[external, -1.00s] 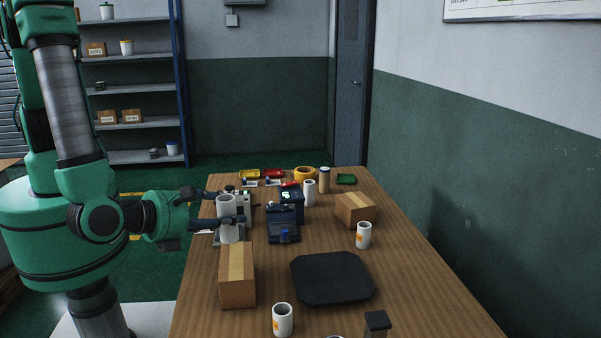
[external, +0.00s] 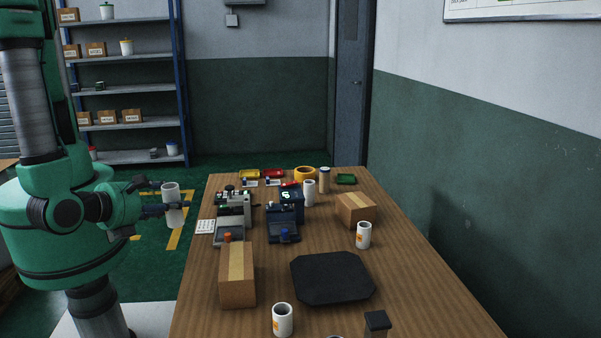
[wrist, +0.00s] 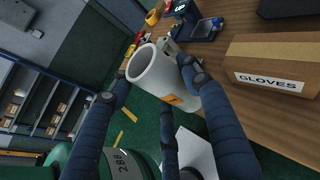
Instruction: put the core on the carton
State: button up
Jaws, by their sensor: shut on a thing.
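The core (external: 172,207) is a pale grey-white hollow tube. My gripper (external: 160,200) is shut on it and holds it roughly upright off the table's left edge, above the floor. In the wrist view the core (wrist: 152,82) sits between the fingers, its open end facing the camera and an orange label on its side. A brown taped carton (external: 237,276) stands on the table's near left, to the right of the core and apart from it. A carton marked GLOVES (wrist: 272,66) shows in the wrist view. Another carton (external: 355,209) lies farther back right.
Similar white tubes stand near the right carton (external: 363,236) and at the front (external: 282,320). Two bench devices (external: 230,232) (external: 284,225) stand behind the near carton. A black flat pad (external: 332,278) lies right of it. The table's right side is mostly clear.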

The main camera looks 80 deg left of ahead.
jog(key=shift+f, duration=1.35)
jog(key=shift+w, duration=0.15)
jog(key=b, duration=0.2)
send_over(233, 259)
jog(key=shift+f, duration=0.75)
jog(key=shift+a+f, duration=0.1)
jog(key=shift+f+b, duration=0.35)
jog(key=shift+f, duration=1.3)
jog(key=shift+f, duration=0.1)
jog(key=o, duration=1.1)
jog(key=shift+o, duration=0.2)
